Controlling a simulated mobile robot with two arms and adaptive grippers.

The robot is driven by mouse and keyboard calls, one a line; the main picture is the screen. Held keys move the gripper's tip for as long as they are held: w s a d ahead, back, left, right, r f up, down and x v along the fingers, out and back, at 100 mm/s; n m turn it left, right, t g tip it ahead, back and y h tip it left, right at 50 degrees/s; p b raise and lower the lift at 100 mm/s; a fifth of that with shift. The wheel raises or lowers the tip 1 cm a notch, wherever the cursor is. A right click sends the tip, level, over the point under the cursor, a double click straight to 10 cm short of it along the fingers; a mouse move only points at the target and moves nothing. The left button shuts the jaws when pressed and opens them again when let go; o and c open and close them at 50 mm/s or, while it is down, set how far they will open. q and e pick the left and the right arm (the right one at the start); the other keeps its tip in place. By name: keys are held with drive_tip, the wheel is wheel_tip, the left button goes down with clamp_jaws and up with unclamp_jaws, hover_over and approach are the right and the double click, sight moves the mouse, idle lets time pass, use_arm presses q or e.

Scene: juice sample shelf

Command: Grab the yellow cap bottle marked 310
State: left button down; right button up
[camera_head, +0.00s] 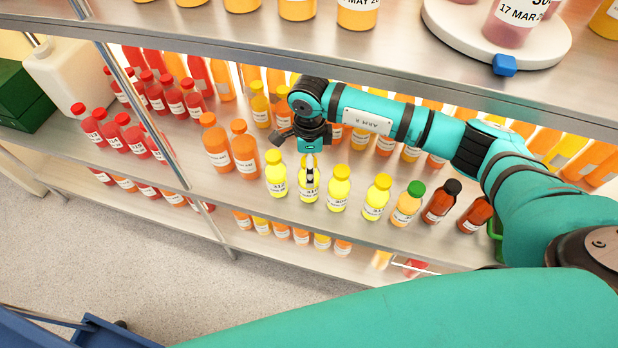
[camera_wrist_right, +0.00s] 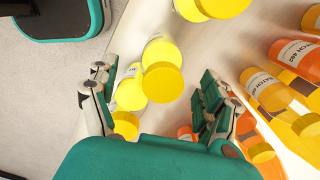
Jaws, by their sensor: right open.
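A front row of yellow bottles with yellow caps stands on the middle shelf; their label numbers are too small to read surely. In the head view my right gripper (camera_head: 309,168) points down over the second yellow bottle (camera_head: 309,190) from the left and hides part of its cap. Yellow-capped bottles stand on its left (camera_head: 276,178) and right (camera_head: 338,192), with another (camera_head: 376,200) further right. In the right wrist view the gripper (camera_wrist_right: 155,92) is open, with a yellow cap (camera_wrist_right: 162,82) between its fingers. I cannot tell whether they touch. My left gripper is not in view.
Orange bottles (camera_head: 245,155) stand left of the yellow row and red-capped bottles (camera_head: 130,132) further left. A green-capped bottle (camera_head: 407,204) and dark-capped bottles (camera_head: 441,202) stand right. The upper shelf (camera_head: 200,28) overhangs, with a metal post (camera_head: 140,105) at left.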

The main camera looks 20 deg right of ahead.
drive_tip(key=p, duration=0.1)
hover_over(306, 195)
drive_tip(key=w+d, duration=0.2)
wheel_tip(306, 195, down, 5)
drive_tip(key=shift+w+a, duration=0.2)
drive_tip(key=shift+a, duration=0.05)
drive_tip(key=shift+c, duration=0.4)
drive_tip(key=c, duration=1.4)
drive_tip(key=shift+r, duration=0.15)
